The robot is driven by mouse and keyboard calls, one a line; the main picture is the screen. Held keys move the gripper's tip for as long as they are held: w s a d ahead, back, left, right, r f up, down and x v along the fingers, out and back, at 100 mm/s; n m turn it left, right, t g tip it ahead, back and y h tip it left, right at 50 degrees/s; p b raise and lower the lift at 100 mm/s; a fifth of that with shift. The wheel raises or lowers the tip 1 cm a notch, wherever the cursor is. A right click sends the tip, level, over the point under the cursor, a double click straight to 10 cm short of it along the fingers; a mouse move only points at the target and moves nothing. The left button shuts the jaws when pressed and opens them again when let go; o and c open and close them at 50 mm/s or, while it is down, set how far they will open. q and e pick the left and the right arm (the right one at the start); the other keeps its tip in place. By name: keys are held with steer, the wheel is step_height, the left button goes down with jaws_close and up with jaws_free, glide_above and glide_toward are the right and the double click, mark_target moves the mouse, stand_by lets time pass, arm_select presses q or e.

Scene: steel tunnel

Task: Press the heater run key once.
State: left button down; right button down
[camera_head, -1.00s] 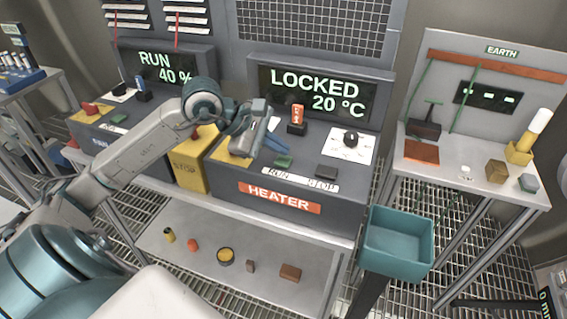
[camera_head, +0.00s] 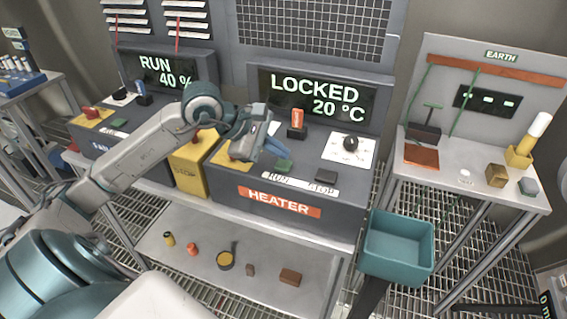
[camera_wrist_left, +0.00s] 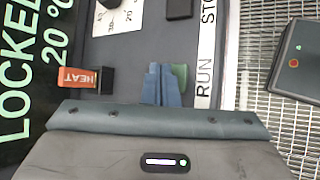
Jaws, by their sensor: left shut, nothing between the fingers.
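The heater console (camera_head: 225,181) carries a green key (camera_head: 284,164) behind the RUN label (camera_head: 278,178). A dark key (camera_head: 326,176) is at its right, by STOP. The display (camera_head: 318,97) reads LOCKED, 20 °C. My left gripper (camera_head: 277,147) is shut and empty, its blue fingertips just behind and left of the green key. In the left wrist view the fingertips (camera_wrist_left: 162,86) partly cover the green key (camera_wrist_left: 180,76); I cannot tell whether they touch it. My right gripper is not in view.
An orange HEAT tag (camera_head: 297,117) stands upright behind the keys, near my fingers. A black dial (camera_head: 351,144) is on a white plate to the right. A yellow STOP box (camera_head: 190,170) is at the left. A teal bin (camera_head: 398,263) hangs in front at the right.

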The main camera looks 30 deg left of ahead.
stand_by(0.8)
arm_select(q)
steer(key=shift+f, duration=0.15)
steer(key=shift+f+b, duration=0.3)
steer(key=shift+b, duration=0.5)
steer(key=shift+f+b, duration=0.45)
steer(key=shift+b, duration=0.25)
steer(key=shift+r, duration=0.15)
stand_by(0.6)
steer(key=shift+r+p, duration=0.35)
steer(key=shift+r, duration=0.4)
